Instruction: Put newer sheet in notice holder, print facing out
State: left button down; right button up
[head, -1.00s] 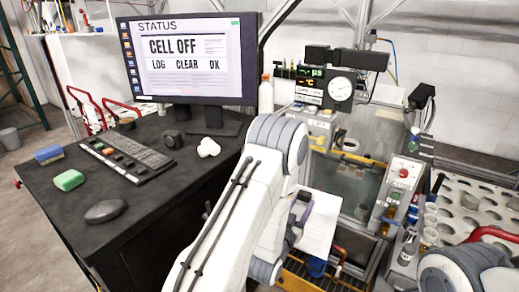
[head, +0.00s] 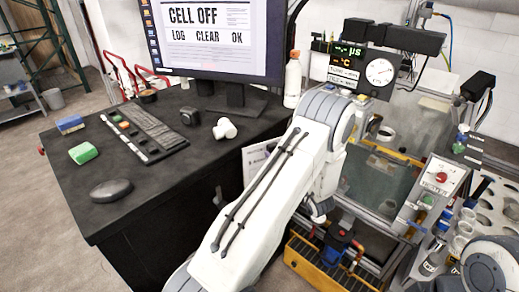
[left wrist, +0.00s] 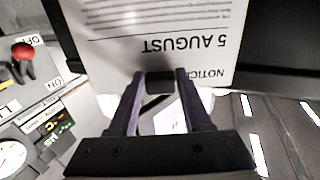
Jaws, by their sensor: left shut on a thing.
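My left gripper (left wrist: 160,82) is shut on the bottom-of-picture edge of a white printed sheet (left wrist: 160,18). The sheet reads "NOTICE" and "5 AUGUST", upside down in the left wrist view, with its print towards that camera. In the head view, part of the sheet (head: 254,161) shows left of my left arm, near the dark right side of the desk. My arm hides the gripper and the rest of the sheet there. I cannot make out the notice holder or another sheet. My right gripper is not in view.
The black desk (head: 130,190) carries a monitor (head: 215,35), a keyboard (head: 145,130), a mouse (head: 111,190) and sponges. A glass-fronted cell (head: 385,170) with a yellow-edged tray (head: 320,265) stands right of my arm. A red-button panel (head: 440,177) is beyond. Floor at left is clear.

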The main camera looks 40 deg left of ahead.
aim_at(252, 147)
pick_arm(q)
jog(key=s+a+r+n+g+p, duration=0.1)
jog(key=g, duration=0.1)
jog(key=s+a+r+n+g+y+p, duration=0.1)
jog(key=s, duration=0.1)
jog(key=s+a+r+n+g+p, duration=0.1)
jog(key=g, duration=0.1)
jog(key=shift+s+a+n+g+y, duration=0.25)
jog(key=shift+a+n+g+y, duration=0.05)
jog(key=shift+s+a+g, duration=0.2)
jog(key=shift+s+g, duration=0.1)
jog(key=shift+d, duration=0.15)
jog(key=shift+s+f+b, duration=0.1)
jog(key=shift+f+b, duration=0.3)
jog(key=shift+f, duration=0.15)
jog(key=shift+d+f+b, duration=0.1)
jog(key=shift+f+b, duration=1.75)
jog(key=shift+f, duration=0.5)
